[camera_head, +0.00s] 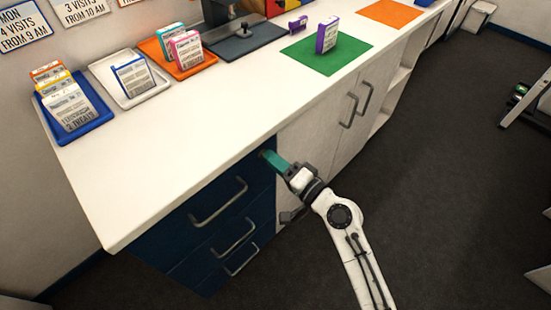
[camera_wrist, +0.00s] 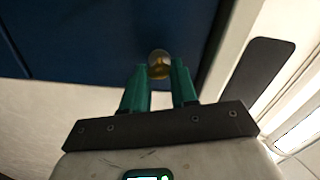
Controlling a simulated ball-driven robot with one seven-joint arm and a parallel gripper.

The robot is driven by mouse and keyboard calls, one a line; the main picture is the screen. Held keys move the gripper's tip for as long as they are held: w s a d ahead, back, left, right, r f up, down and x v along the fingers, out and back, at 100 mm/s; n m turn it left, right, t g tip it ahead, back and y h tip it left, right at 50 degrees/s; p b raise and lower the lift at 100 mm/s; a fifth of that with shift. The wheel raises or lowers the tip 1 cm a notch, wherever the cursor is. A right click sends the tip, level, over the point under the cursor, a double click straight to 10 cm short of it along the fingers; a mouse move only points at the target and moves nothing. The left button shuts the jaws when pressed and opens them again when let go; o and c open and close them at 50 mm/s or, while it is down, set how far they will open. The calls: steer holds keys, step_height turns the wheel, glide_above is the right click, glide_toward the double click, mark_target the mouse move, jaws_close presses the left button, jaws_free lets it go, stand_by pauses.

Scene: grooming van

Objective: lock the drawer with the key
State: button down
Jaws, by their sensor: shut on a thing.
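The blue drawer unit (camera_head: 232,222) stands under the left part of the white counter, with its drawers closed flush as far as I can see. Its top drawer (camera_head: 205,192) has a bar handle. My gripper (camera_head: 272,158) has its teal fingers at the upper right corner of the top drawer, just under the counter edge. In the wrist view my gripper (camera_wrist: 159,76) is shut on a small round brass piece, the key (camera_wrist: 159,71), against the blue front. A greyish round rim shows just beyond it. The key's shaft and the keyhole are hidden, so how deep it sits cannot be told.
The white counter (camera_head: 190,140) overhangs the drawers closely above my gripper. It carries trays with cards, such as a blue tray (camera_head: 98,119), and a green mat (camera_head: 300,55). A white cabinet (camera_head: 318,125) adjoins on the right. The dark floor (camera_head: 445,190) is open.

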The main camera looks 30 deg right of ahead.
steer(key=shift+m+p, duration=0.5)
steer(key=shift+m, duration=1.1)
steer(key=shift+f, duration=0.1)
steer(key=c, duration=0.9)
jaws_free()
steer(key=b+v, duration=0.2)
steer(key=v, duration=0.8)
steer(key=shift+s+d, duration=0.15)
steer(key=shift+s, duration=0.25)
